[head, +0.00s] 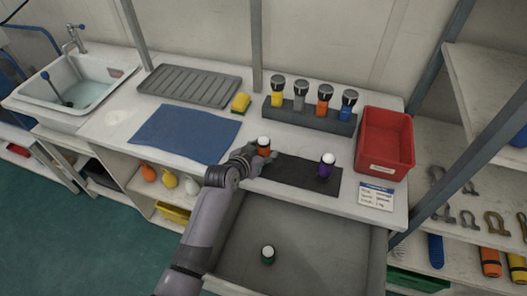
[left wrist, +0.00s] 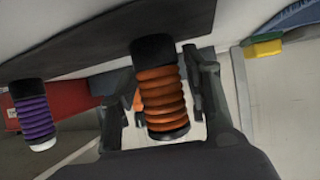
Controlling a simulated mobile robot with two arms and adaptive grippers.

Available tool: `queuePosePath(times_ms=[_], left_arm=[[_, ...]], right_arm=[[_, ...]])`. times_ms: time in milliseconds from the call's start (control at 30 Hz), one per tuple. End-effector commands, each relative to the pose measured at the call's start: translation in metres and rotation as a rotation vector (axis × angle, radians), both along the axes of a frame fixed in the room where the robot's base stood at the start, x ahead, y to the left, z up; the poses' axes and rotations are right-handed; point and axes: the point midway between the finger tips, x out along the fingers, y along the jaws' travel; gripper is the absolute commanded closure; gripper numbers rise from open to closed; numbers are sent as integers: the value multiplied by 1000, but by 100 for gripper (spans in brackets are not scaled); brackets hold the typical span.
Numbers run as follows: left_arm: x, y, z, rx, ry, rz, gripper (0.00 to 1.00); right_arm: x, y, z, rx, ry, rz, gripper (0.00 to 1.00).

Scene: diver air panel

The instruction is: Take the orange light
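The orange light (head: 264,146) is a short ribbed cylinder with a black end and a pale top, standing on the dark mat (head: 292,173). My left gripper (head: 262,157) is at this light. In the left wrist view, which is upside down, the orange light (left wrist: 161,88) sits between the two fingers of my left gripper (left wrist: 160,75). Narrow gaps show beside it, and the fingers look open around it. Contact at the fingertips is hard to judge. My right gripper is not in view.
A purple light (head: 326,165) stands on the mat to the right. A rack (head: 309,118) behind holds several lights, one orange-bodied. A red bin (head: 386,140) and label card (head: 376,197) are at right. A blue cloth (head: 185,133) lies left.

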Motion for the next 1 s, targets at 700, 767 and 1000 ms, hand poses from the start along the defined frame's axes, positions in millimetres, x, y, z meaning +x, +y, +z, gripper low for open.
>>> queuePosePath(times_ms=[700,767,1000], left_arm=[[0,0,1,0,-1,0,100],[0,0,1,0,-1,0,100],[0,0,8,-1,-3,-1,100]], right_arm=[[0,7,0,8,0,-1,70],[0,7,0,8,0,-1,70],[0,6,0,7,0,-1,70]])
